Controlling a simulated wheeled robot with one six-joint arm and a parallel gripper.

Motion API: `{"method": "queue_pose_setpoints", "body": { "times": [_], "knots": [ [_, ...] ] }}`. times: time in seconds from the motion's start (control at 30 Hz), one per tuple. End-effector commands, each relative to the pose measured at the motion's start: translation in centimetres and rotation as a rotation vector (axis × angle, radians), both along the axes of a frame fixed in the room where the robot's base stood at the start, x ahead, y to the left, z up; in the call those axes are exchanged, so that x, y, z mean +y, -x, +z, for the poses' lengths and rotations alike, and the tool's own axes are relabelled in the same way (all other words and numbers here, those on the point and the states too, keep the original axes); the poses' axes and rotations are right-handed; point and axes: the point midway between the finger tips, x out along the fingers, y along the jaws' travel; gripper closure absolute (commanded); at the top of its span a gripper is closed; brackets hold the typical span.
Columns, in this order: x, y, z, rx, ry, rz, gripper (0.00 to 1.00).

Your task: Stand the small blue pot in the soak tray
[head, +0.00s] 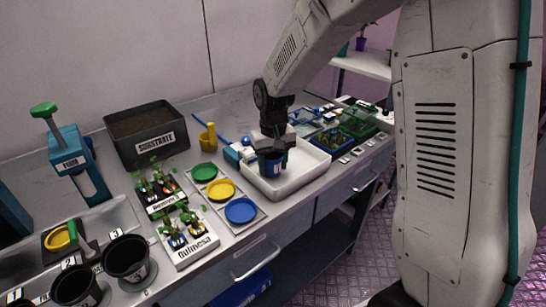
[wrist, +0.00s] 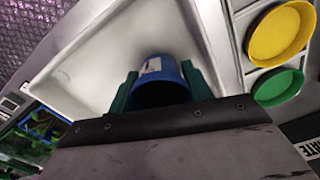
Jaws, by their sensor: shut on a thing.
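The small blue pot (head: 274,163) is held by my gripper (head: 271,155) over the white soak tray (head: 298,180). In the wrist view the blue pot (wrist: 160,72) sits between the two green fingers of my gripper (wrist: 158,85), with a pale label on its side. The soak tray (wrist: 95,70) spreads out beneath and around it. The pot looks about upright in the head view. I cannot tell whether its base touches the tray floor. The inside of the pot is mostly dark or hidden.
A dark substrate box (head: 147,135) stands behind. Planted racks (head: 187,236) and black pots (head: 126,258) are at the left. Green crates (head: 330,140) are right of the tray.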

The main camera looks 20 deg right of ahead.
Motion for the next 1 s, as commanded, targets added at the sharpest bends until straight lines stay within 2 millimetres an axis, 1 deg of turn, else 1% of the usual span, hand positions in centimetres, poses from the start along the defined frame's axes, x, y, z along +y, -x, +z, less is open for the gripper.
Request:
{"method": "queue_pose_setpoints", "body": {
  "times": [0.57,1.0],
  "knots": [
    [0.0,0.0,-0.4,0.000,0.000,0.000,0.76],
    [0.0,0.0,-1.2,0.000,0.000,0.000,0.76]
  ]
}}
